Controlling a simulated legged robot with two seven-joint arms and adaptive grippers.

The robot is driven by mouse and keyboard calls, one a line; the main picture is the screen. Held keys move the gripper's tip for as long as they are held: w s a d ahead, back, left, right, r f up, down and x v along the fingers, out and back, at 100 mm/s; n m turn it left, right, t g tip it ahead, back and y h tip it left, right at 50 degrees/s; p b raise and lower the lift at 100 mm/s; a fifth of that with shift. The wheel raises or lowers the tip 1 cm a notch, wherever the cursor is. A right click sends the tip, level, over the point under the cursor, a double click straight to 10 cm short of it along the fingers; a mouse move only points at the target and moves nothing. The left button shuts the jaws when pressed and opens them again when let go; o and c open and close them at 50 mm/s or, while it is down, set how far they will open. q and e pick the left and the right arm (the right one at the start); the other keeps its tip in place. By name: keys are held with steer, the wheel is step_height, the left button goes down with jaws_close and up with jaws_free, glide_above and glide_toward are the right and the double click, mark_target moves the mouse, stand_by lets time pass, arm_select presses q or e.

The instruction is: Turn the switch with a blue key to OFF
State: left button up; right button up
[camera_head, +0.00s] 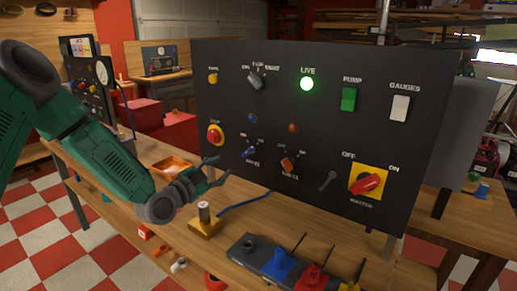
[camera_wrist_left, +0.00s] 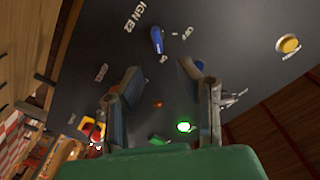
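The switch with a blue key (camera_head: 249,152) is low on the left half of the dark panel (camera_head: 330,125), with small labels above it. In the left wrist view the blue key (camera_wrist_left: 157,40) shows near the top, beside the IGN E2 label. Which label it points to is hard to tell. My left gripper (camera_head: 219,170) is open and empty, just left of and below the blue key, apart from it. In the left wrist view its two fingers (camera_wrist_left: 170,85) stand spread, with the key beyond the gap between them. My right gripper is not in view.
An orange-key switch (camera_head: 287,163) is right of the blue one. A red-and-yellow button (camera_head: 215,135) sits at the panel's left edge, a red master switch (camera_head: 368,183) lower right. A wooden block with a post (camera_head: 204,222) and colored connectors (camera_head: 278,265) stand on the bench below.

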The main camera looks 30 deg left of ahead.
mark_target(245, 154)
arm_select(q)
steer(key=w, duration=0.3)
steer(key=w+d, duration=0.1)
steer(key=w, duration=0.7)
steer(key=shift+w+d, duration=0.1)
steer(key=shift+d, duration=0.2)
steer(key=shift+w+a+f, duration=0.1)
steer(key=shift+w+a, duration=0.05)
steer(key=shift+w, duration=0.45)
steer(key=shift+d, duration=0.25)
jaws_close()
